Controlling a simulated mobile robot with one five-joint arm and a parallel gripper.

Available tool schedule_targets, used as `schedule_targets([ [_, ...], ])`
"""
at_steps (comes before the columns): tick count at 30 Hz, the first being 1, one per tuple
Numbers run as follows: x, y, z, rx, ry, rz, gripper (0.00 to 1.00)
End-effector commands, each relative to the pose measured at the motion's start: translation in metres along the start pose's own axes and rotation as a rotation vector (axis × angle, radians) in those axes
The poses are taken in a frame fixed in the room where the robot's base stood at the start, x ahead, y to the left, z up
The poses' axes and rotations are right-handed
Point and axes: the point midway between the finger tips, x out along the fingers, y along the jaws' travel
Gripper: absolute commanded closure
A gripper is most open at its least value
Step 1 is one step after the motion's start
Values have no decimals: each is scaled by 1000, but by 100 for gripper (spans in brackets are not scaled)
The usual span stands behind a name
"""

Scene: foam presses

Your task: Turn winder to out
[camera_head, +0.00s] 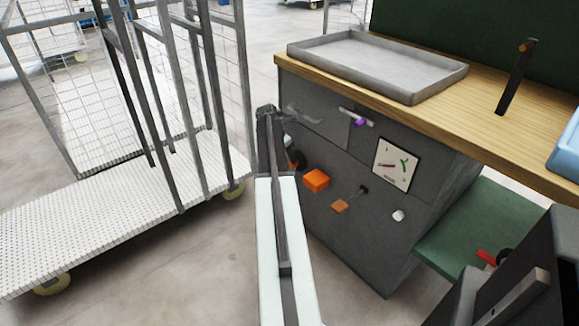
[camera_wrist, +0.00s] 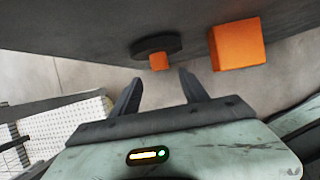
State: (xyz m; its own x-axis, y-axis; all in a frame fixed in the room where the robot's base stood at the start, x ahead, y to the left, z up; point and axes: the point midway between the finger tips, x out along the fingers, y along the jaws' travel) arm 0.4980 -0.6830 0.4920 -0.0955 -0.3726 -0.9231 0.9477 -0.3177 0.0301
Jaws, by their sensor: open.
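A dark round disc (camera_wrist: 158,46) with a small orange knob (camera_wrist: 159,61) is on the grey cabinet face in the wrist view; it looks like the winder. In the head view a dark round part (camera_head: 299,159) shows beside my arm, partly hidden by it. My gripper (camera_wrist: 160,75) is open and empty. Its two fingers point at the disc, with the orange knob just beyond and between the tips. I see no contact. Which way the winder is set cannot be told.
An orange block (camera_wrist: 238,43) sits right of the disc, close to the right finger; it also shows in the head view (camera_head: 316,180). A wire cart (camera_head: 100,185) stands left.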

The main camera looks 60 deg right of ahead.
Motion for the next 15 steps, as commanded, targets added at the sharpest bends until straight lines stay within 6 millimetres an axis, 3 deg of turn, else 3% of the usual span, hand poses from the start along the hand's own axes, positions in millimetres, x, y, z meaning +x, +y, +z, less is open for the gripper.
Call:
schedule_targets([
  [1, 17, 0, -3, 1, 0, 0, 48],
  [7, 53, 0, -4, 1, 0, 0, 48],
  [15, 59, 1, -1, 0, 1, 1, 48],
])
